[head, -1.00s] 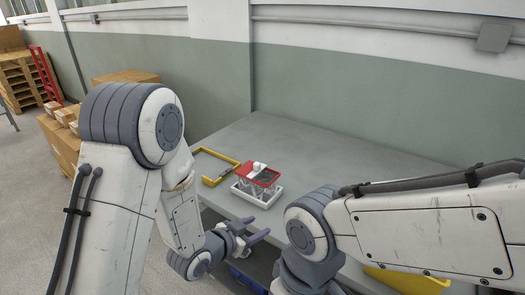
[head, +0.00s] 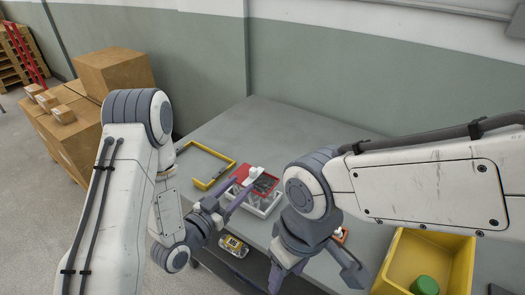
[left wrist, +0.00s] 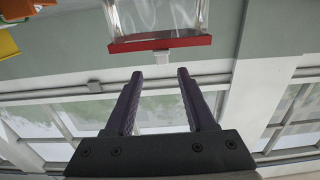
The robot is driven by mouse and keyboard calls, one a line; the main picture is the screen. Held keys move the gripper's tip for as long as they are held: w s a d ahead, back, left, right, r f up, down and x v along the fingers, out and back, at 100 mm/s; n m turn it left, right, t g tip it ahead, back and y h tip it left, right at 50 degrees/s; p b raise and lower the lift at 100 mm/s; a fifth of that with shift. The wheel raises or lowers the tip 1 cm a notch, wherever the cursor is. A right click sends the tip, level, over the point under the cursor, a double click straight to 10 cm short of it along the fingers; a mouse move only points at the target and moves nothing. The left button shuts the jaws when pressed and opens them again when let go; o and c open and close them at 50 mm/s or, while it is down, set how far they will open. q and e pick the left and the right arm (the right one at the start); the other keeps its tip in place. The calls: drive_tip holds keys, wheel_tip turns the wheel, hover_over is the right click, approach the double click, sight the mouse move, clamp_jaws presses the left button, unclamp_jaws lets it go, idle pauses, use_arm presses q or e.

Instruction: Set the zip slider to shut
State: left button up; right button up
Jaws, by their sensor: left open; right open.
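A clear pouch with a red zip band (head: 265,180) rests on a white stand (head: 262,206) on the grey table. A small white zip slider (head: 255,172) shows at the band. In the left wrist view the red band (left wrist: 128,44) crosses the top, the clear pouch (left wrist: 155,17) beyond it. My left gripper (head: 243,186) is open beside the stand. In the wrist view its fingertips (left wrist: 160,74) are apart, with the slider ahead of the gap, not between them. My right gripper (head: 315,277) is open and empty at the table's front.
A yellow bracket (head: 213,180) lies left of the stand. A yellow bin (head: 455,250) with a green round item (head: 425,285) is at the right. A small orange item (head: 341,235) is partly hidden by my right arm. The table behind the stand is clear. Boxes (head: 115,70) stand left.

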sight(251, 174)
use_arm(q)
drive_tip(key=shift+w+d, duration=0.1)
drive_tip(key=shift+w, duration=0.55)
drive_tip(key=shift+b+x, duration=0.85)
drive_tip(key=shift+x, duration=0.35)
drive_tip(key=b+x, duration=0.2)
drive_tip(key=b, duration=0.8)
drive_tip(key=shift+w+d+f, duration=0.1)
drive_tip(key=shift+d+f, duration=0.05)
drive_tip(key=shift+d, duration=0.15)
drive_tip(key=x, duration=0.1)
drive_tip(key=p+x, duration=0.1)
drive_tip(key=x, duration=0.2)
drive_tip(key=shift+r+p, duration=0.3)
drive_tip(key=shift+p, duration=0.05)
drive_tip(key=shift+w+d+f, duration=0.1)
drive_tip(key=shift+w+d, duration=0.2)
drive_tip(key=shift+w, duration=0.2)
use_arm(e)
wheel_tip(251, 174, down, 10)
drive_tip(key=w, duration=0.1)
drive_tip(key=shift+a, duration=0.2)
use_arm(q)
clamp_jaws()
